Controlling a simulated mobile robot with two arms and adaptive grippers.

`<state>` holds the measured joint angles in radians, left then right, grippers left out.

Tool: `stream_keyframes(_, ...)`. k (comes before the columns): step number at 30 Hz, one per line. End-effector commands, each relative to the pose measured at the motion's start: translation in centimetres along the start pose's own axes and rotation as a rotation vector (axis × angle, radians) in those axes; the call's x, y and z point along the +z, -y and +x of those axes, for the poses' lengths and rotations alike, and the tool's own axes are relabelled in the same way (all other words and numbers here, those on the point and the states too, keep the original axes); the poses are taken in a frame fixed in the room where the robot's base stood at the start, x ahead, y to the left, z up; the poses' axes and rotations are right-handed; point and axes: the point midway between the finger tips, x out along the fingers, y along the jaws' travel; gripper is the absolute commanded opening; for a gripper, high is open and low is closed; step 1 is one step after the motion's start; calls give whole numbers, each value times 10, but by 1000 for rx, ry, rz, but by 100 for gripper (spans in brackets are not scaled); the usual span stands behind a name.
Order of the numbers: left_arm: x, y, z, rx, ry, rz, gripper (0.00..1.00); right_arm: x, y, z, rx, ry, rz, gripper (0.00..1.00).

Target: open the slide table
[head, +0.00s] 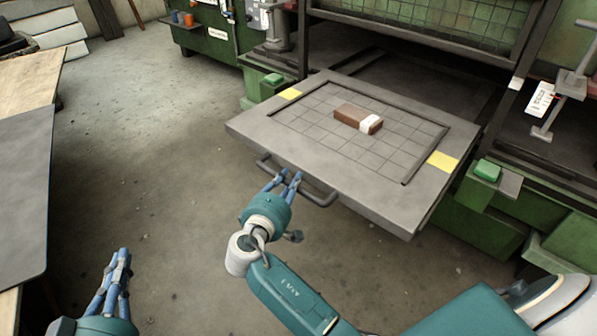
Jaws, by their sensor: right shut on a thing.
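The slide table (300,152) is a flat grey plate with a gridded recess and yellow marks near two corners. It juts out from the green machine over the floor. A brown block with a white band (358,119) lies on its grid. A grey bar handle (322,197) runs along the table's front edge. My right gripper (285,177) is at the left part of this handle, with its blue fingers shut on it. My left gripper (121,257) hangs over bare floor at the lower left, apart from the table; its fingers look close together, but their gap is unclear.
The green machine (487,228) stands behind and to the right, with a dark opening above the table. Green buttons (487,170) sit beside the table. A dark-topped bench (25,190) stands at the left. The concrete floor (160,130) between is clear.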

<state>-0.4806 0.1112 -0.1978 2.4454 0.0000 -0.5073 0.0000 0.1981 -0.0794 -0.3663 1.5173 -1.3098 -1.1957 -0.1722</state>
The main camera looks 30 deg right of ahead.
Motion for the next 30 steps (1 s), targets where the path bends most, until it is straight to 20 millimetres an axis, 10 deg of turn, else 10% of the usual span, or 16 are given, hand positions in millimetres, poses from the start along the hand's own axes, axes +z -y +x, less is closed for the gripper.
stream_keyframes(16,4,1,-1,-2,19,0,0,-2,5,-8,-5,2,-5,0)
stream_keyframes(17,4,1,-1,-2,19,0,0,-2,5,-8,-5,2,-5,29)
stream_keyframes(18,4,1,-1,-2,18,0,0,-2,5,-8,-5,2,-4,32)
stream_keyframes(30,4,0,0,0,18,0,0,-4,-8,-10,0,0,3,32)
